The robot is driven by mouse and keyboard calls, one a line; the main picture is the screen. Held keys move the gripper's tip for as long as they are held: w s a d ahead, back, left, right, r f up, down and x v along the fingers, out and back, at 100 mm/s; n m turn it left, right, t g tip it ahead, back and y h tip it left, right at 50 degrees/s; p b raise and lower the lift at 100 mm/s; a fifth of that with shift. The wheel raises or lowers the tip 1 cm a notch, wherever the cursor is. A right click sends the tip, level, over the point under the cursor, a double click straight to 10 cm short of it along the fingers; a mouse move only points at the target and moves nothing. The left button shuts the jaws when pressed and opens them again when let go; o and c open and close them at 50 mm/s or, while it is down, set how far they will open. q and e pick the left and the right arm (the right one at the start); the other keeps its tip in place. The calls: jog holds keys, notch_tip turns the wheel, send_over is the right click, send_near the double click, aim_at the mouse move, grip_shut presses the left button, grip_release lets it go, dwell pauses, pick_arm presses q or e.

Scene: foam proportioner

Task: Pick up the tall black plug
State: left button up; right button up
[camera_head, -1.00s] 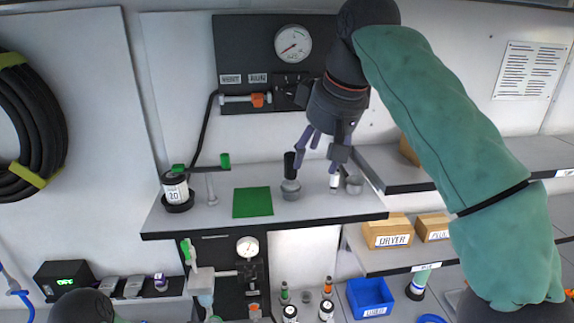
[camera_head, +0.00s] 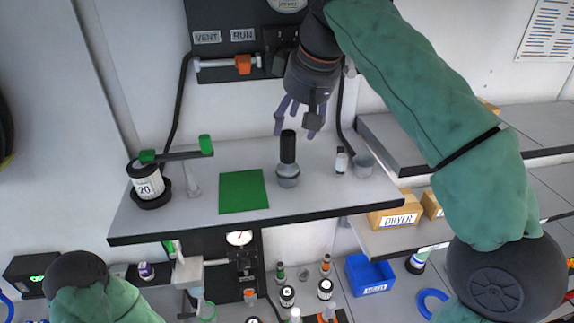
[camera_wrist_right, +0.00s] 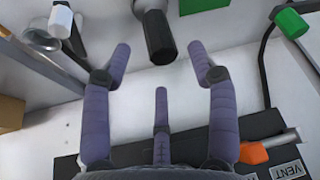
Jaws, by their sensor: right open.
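The tall black plug (camera_head: 288,147) stands upright in a grey round metal fitting (camera_head: 288,177) on the white shelf (camera_head: 240,218). It also shows in the right wrist view (camera_wrist_right: 159,38) at the top middle, just beyond and between the fingertips. My right gripper (camera_head: 298,130) is open and empty, close to the plug's top and apparently behind it in the head view. In the right wrist view its purple fingers (camera_wrist_right: 159,60) spread apart, and none visibly touches the plug. My left arm shows at the bottom left of the head view, but its gripper is out of view.
A green square pad (camera_head: 243,191) and a "20" canister (camera_head: 147,182) with a green-ended bar stand left of the plug. The gauge panel (camera_head: 225,70) is behind.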

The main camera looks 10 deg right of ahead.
aim_at(291, 135)
jog(key=x, duration=0.4)
jog(key=shift+w+f, duration=0.25)
jog(key=shift+f, duration=0.1)
jog(key=shift+s, duration=0.25)
jog(key=shift+c, duration=1.4)
grip_shut()
